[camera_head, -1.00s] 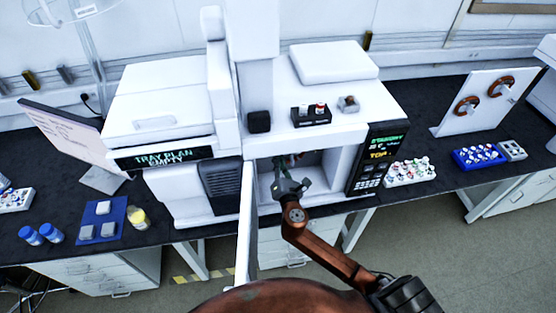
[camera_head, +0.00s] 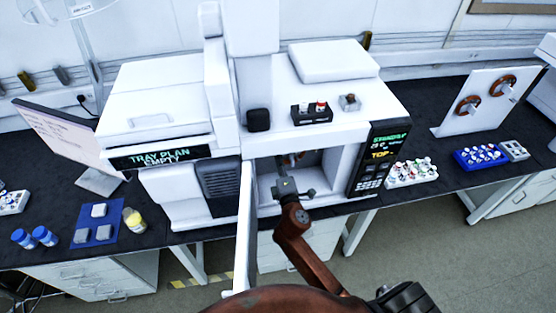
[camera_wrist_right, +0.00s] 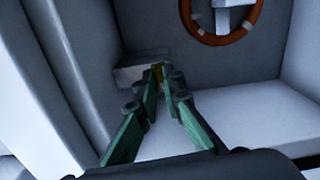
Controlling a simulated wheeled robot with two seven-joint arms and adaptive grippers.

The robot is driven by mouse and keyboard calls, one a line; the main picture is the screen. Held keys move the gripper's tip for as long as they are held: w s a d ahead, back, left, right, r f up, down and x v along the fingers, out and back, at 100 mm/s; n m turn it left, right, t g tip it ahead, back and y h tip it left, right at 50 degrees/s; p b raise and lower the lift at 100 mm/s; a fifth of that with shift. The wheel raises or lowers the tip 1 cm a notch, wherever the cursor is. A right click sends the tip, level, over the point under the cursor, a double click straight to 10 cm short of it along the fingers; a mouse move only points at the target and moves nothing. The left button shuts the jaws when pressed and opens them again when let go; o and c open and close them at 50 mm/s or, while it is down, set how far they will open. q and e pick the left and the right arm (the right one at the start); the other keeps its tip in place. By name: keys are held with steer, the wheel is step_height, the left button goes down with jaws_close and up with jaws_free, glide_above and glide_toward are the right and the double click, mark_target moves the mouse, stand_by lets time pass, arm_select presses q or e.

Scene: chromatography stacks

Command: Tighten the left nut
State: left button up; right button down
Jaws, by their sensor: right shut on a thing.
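My right gripper (camera_wrist_right: 161,80) reaches into the open compartment of the white instrument (camera_head: 310,170). Its green fingers are closed together around a small brass-coloured nut (camera_wrist_right: 157,72) at the compartment's back left, beside a pale block (camera_wrist_right: 137,72). The nut is mostly hidden by the fingertips. In the head view the right gripper (camera_head: 292,162) is largely hidden by its own wrist. A copper-coloured ring (camera_wrist_right: 254,20), a coil on a white hub, hangs to the right of the fingers, apart from them. My left gripper is not in view.
The open white door (camera_head: 244,225) stands close to the left of my right arm. The compartment's side walls are near the gripper. Vial racks (camera_head: 411,172) and a blue rack (camera_head: 479,156) stand on the bench at right; a blue mat (camera_head: 98,226) lies at left.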

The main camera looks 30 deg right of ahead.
steer(key=shift+m, duration=0.5)
steer(key=c, duration=2.1)
jaws_free()
steer(key=v, duration=1.2)
steer(key=shift+d, duration=0.1)
